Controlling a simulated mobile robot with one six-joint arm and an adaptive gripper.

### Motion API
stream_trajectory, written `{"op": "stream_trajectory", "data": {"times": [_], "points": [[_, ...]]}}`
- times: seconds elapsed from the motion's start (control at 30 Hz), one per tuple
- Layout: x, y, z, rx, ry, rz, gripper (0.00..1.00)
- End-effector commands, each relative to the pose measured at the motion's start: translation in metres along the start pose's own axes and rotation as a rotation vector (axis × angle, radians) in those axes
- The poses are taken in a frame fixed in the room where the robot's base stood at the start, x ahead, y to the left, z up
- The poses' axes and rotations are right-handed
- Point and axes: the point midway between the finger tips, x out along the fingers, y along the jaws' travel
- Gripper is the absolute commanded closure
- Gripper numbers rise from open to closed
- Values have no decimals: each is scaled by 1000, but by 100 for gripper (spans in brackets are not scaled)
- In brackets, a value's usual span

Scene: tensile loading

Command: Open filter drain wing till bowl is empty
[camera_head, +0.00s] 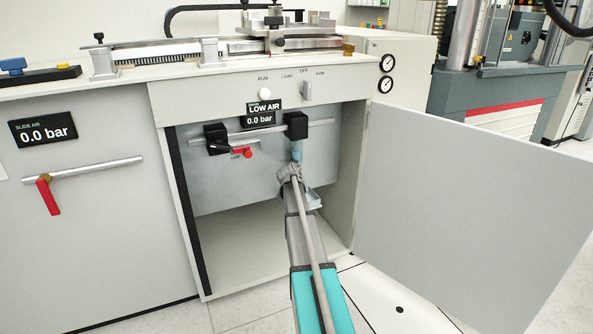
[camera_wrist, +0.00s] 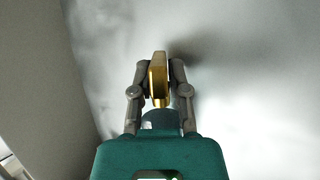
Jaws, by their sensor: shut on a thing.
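The filter's black head (camera_head: 296,125) sits at the right on the pipe inside the open cabinet. Its small bluish bowl (camera_head: 296,150) hangs below it; whether it holds liquid is too small to tell. My gripper (camera_head: 290,172) is just under the bowl and hides the bowl's lower end. In the wrist view my gripper (camera_wrist: 160,70) is shut on a flat brass-coloured drain wing (camera_wrist: 158,78), one finger on each side of it.
The cabinet door (camera_head: 470,190) stands open to the right. A black valve block (camera_head: 216,138) and a red handle (camera_head: 243,152) are left of the filter. Displays read LOW AIR 0.0 bar (camera_head: 259,115) and SLIDE AIR 0.0 bar (camera_head: 43,130). The cabinet floor (camera_head: 250,245) is clear.

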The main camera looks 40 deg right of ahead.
Motion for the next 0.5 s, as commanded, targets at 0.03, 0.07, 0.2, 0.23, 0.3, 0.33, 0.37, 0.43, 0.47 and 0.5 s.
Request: {"op": "stream_trajectory", "data": {"times": [0.03,0.07,0.2,0.23,0.3,0.33,0.37,0.43,0.47,0.5], "points": [[-1,2,1,-4,-2,-12,100],[-1,2,1,-8,-1,-21,100],[-1,3,1,-23,-2,-58,100],[-1,3,1,-26,-2,-65,100],[-1,3,1,-32,-2,-79,100],[-1,2,1,-35,-2,-85,100],[-1,2,1,-36,-3,-90,100],[-1,2,1,-40,-3,-99,100],[-1,2,1,-43,-3,-102,100],[-1,2,1,-44,-3,-106,100]]}}
